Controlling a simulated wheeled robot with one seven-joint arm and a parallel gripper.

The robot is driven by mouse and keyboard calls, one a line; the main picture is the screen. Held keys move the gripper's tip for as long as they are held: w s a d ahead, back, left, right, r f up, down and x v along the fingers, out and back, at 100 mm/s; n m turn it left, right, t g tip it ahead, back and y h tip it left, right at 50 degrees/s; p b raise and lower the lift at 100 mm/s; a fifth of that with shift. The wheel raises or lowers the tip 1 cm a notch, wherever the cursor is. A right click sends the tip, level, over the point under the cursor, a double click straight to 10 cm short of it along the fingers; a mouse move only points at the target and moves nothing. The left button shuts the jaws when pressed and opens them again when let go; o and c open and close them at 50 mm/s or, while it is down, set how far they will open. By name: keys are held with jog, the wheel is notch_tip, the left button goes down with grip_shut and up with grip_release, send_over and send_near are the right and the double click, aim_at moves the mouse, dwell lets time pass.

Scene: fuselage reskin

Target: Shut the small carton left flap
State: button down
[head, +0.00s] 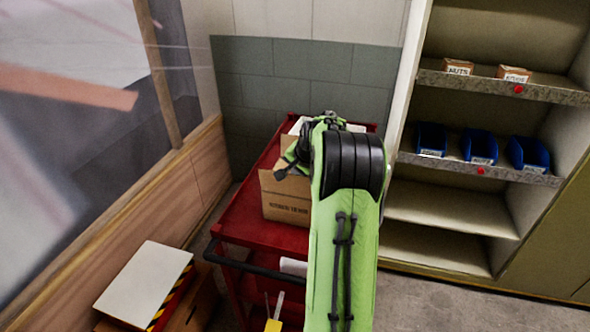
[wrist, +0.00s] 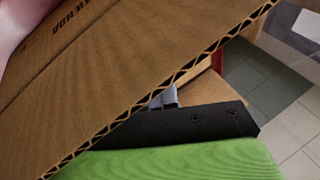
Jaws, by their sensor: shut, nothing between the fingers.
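The small carton (head: 286,198) is brown cardboard with dark print on its front and stands on a red cart. My green arm hides its right part in the head view. In the wrist view a cardboard flap (wrist: 120,75) with a corrugated edge fills the upper left, tilted and very close. I cannot tell for sure which flap it is. My gripper (head: 284,171) is shut and empty at the carton's top left. In the wrist view the gripper (wrist: 168,97) shows just past the flap's edge, its tips partly hidden; I cannot tell whether it touches the cardboard.
The red cart (head: 233,225) has a dark handle at its near side. A shelf unit (head: 448,210) with blue bins (head: 478,147) and small boxes stands at the right. A white-topped box (head: 143,285) with striped edges is at lower left. Grey floor is open at lower right.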

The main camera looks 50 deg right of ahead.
notch_tip(320, 180, up, 4)
jog(key=p, duration=0.3)
jog(key=shift+w+a+p, duration=0.1)
jog(key=shift+p, duration=0.2)
jog(key=s+r, duration=0.3)
jog(key=s, duration=0.6)
jog(key=shift+s+d+r, duration=0.35)
jog(key=shift+s, duration=0.05)
jog(key=shift+w+a, duration=0.1)
